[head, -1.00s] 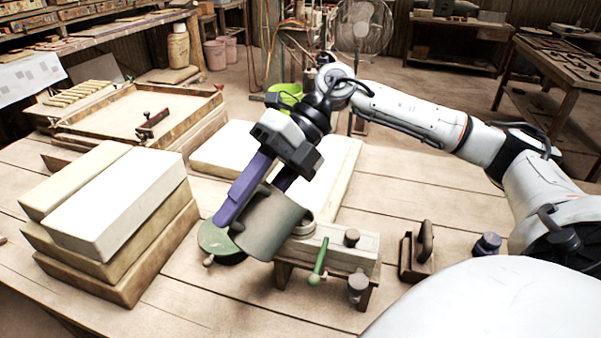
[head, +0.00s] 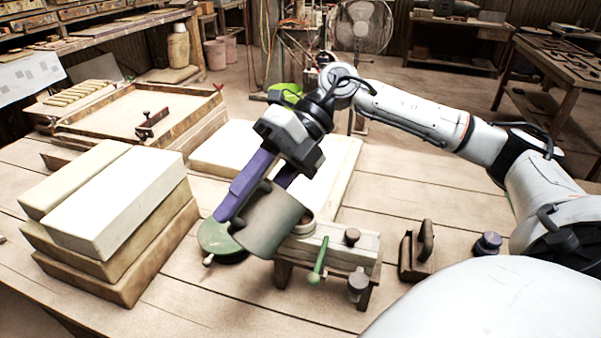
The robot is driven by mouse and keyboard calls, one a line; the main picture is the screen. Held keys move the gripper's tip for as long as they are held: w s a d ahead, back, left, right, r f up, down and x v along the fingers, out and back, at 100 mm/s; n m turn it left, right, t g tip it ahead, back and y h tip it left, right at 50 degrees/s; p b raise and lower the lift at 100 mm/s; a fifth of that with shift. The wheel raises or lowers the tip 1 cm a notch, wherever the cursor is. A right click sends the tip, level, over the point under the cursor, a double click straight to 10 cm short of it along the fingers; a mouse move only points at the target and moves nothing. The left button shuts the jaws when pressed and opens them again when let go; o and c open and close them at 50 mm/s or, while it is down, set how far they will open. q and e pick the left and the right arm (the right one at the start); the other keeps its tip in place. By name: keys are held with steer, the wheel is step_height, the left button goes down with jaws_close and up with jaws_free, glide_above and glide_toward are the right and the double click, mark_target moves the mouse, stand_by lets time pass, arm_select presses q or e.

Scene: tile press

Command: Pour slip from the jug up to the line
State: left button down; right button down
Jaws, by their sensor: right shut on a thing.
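My right gripper (head: 243,208), with purple fingers, reaches in from the right and is shut on a grey-green cylindrical jug (head: 268,228). The jug is tilted and held above the table, over the left end of a small wooden stand (head: 333,255). A round rim with a brownish inside (head: 302,216) shows just right of the jug; I cannot tell whether it is the jug's mouth or a vessel behind it. No slip stream and no fill line can be made out. My left gripper is not in view.
A green round piece with a knob (head: 220,246) lies left of the jug. The stand has a green lever (head: 319,262) at its front. Stacked blocks (head: 115,220) stand on the left, pale slabs (head: 225,148) behind. A wooden tool (head: 415,258) sits right. The front table is clear.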

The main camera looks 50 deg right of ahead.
steer(key=shift+r, duration=0.1)
stand_by(0.3)
steer(key=shift+a+r+p, duration=0.1)
steer(key=shift+p, duration=0.25)
steer(key=f+h+p, duration=0.1)
steer(key=p, duration=0.1)
steer(key=a+h+p, duration=0.1)
steer(key=shift+f+p, duration=0.35)
steer(key=f+h, duration=0.1)
steer(key=f+h+p, duration=0.1)
steer(key=f+h, duration=0.1)
steer(key=shift+a+f+p, duration=0.25)
steer(key=shift+a+p, duration=0.05)
steer(key=shift+a, duration=0.05)
steer(key=shift+d+f+h, duration=0.1)
steer(key=shift+f+h, duration=0.15)
steer(key=shift+h, duration=0.15)
